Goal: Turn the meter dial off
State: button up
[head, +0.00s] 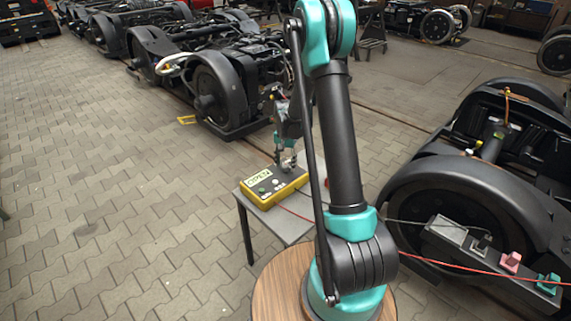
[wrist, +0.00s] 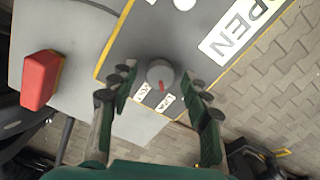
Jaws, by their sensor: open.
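The yellow-edged meter box (head: 262,197) sits on a small grey table; its grey top also shows in the wrist view (wrist: 205,28). The meter dial (wrist: 160,73) is a round grey knob with a red mark toward the lower side, near two small white labels whose words I cannot read surely. My gripper (wrist: 160,98) is open, with one finger on each side of the dial; I cannot tell whether either touches it. In the head view my gripper (head: 285,161) is over the box's right end and hides the dial there.
The grey table (head: 286,226) has bare room around the box. A red block (wrist: 41,80) stands left of the box in the wrist view. Red and grey cables run right to a bogie (head: 470,195) with pink (head: 510,261) and teal (head: 548,284) clamps.

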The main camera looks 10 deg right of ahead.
jog(key=shift+c, duration=0.6)
grip_shut()
jog(key=n, duration=0.4)
jog(key=shift+n, duration=0.3)
jog(key=n, duration=0.4)
jog(key=shift+n, duration=0.3)
jog(key=shift+o, duration=0.6)
grip_release()
